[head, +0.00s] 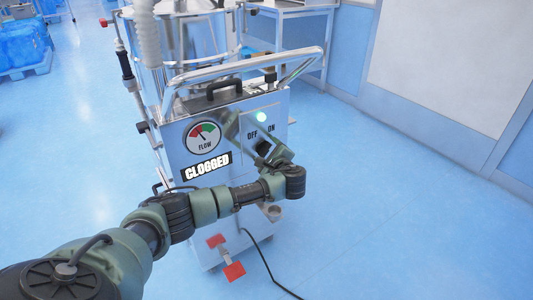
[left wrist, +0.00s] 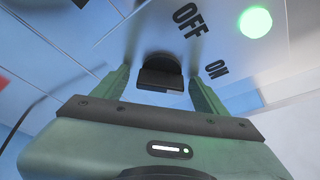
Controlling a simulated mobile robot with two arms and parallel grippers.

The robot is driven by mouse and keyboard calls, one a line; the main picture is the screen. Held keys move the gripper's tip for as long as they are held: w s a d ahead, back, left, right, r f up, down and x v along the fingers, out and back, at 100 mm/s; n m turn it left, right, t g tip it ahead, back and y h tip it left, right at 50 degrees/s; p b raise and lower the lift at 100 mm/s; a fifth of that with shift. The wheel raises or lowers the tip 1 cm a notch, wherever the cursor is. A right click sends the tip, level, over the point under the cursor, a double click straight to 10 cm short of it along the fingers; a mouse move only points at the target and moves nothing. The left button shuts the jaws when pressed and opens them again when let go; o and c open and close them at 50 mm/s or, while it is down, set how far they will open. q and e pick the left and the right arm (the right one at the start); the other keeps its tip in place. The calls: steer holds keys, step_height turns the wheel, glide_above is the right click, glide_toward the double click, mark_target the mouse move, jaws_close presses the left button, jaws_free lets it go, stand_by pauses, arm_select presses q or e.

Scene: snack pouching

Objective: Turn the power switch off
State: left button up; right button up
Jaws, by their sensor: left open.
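The power switch is a black rotary knob (left wrist: 160,70) on the machine's metal front panel, below the OFF and ON labels. In the head view the knob (head: 264,148) is partly hidden by my left gripper. My left gripper (head: 248,138) is at the panel in front of the switch. In the left wrist view its fingers (left wrist: 160,85) are open, one on each side of the knob, with gaps showing. I cannot tell which label the knob points to. A green lamp (head: 261,117) above the labels is lit; it also shows in the left wrist view (left wrist: 255,22). My right gripper is not in view.
The machine has a flow gauge (head: 203,138), a CLOGGED sign (head: 207,166) and a bent metal handrail (head: 240,62) above the panel. A red pedal (head: 234,271) and a black cable (head: 262,258) are low in front. The blue floor is open on both sides.

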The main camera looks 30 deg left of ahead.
arm_select(q)
steer(key=c, duration=1.4)
